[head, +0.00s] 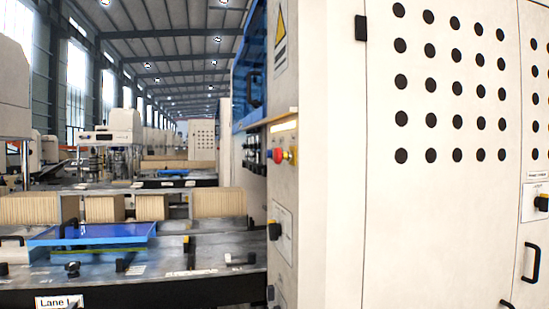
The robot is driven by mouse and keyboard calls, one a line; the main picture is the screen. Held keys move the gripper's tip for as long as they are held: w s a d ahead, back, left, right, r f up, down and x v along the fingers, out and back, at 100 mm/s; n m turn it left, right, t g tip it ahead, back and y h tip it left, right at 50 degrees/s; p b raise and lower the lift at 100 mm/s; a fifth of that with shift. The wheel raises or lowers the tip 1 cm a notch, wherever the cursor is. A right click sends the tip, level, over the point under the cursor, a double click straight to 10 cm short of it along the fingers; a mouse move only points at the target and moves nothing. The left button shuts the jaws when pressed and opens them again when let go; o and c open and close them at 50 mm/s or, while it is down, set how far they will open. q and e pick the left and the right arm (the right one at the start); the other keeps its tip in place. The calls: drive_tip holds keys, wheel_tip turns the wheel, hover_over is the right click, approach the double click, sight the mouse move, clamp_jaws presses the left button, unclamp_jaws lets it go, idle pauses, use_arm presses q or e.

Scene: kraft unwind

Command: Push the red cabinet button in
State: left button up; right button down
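I cannot tell how far in the red button is. Neither of my grippers shows in this view.
The cabinet front with black round holes (455,85) fills the right side. A machine table with a blue panel (95,234) and cardboard stacks (28,208) stands at left.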

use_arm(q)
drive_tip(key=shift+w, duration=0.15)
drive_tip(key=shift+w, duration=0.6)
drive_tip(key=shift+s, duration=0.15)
